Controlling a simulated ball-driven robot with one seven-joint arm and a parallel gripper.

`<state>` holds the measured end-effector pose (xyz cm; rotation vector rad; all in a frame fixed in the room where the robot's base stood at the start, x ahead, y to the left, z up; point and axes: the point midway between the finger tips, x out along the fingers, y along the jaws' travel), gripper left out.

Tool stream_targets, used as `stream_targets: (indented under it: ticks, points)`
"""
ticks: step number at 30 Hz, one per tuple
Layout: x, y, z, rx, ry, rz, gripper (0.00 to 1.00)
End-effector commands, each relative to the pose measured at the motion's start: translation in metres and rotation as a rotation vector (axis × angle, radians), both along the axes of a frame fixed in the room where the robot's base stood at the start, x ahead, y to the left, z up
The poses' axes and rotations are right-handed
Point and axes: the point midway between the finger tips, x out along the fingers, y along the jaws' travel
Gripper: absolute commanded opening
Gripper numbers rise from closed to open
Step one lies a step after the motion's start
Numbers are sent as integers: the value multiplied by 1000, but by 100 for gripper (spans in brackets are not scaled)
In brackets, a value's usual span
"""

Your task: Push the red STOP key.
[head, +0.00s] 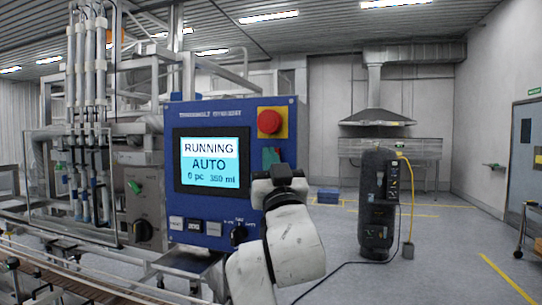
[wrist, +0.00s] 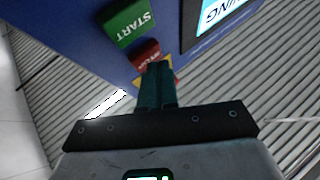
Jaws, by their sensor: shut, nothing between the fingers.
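The red STOP key (wrist: 145,52) is on the blue control panel (head: 221,111), beside the green START key (wrist: 128,22) in the wrist view. My gripper (wrist: 155,68) is shut and empty. Its teal fingertips overlap the edge of the STOP key in the picture; whether they touch it I cannot tell. In the head view my gripper (head: 270,155) is in front of the panel's right side, hiding most of the key area. The screen (head: 211,161) reads RUNNING, AUTO, 0 pc, 350 ml.
A red mushroom button (head: 269,121) on a yellow plate is just above my gripper. Small keys (head: 194,225) and a black knob (head: 238,234) line the panel's bottom. A conveyor (head: 60,279) runs at left. A black tank (head: 377,200) stands at right on open floor.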

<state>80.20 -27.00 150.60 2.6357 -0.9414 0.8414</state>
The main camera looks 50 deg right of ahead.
Motion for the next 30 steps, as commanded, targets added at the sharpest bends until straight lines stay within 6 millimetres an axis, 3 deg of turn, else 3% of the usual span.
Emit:
stream_targets:
  ticks: [18,30]
  points:
    - [1,-3,0,2,1,-1,0]
    - [-4,12,-1,1,0,1,0]
